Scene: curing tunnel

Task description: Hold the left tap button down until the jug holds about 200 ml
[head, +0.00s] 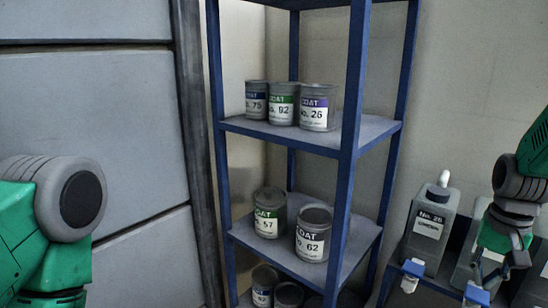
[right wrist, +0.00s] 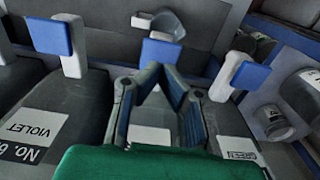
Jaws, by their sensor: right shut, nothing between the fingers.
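The grey No. 26 GREEN container (head: 430,228) has a white tap with a blue button (head: 412,268), leftmost of the taps in the head view. In the right wrist view this tap (right wrist: 250,75) is on the right, with the GREEN label below it. A middle tap (right wrist: 160,50) lies just beyond my right gripper (right wrist: 163,70), which is shut and empty. Contact with it is unclear. A VIOLET container (right wrist: 75,110) and its tap (right wrist: 48,36) are at left. A clear vessel (right wrist: 170,25), probably the jug, is beyond the middle tap; its level is unreadable. My left gripper is out of frame.
A blue-framed shelf rack (head: 345,170) holds several paint cans (head: 317,108) on its levels, left of the containers. A grey panelled wall (head: 100,120) stands at the far left. In the right wrist view, cans (right wrist: 272,122) show at the right edge.

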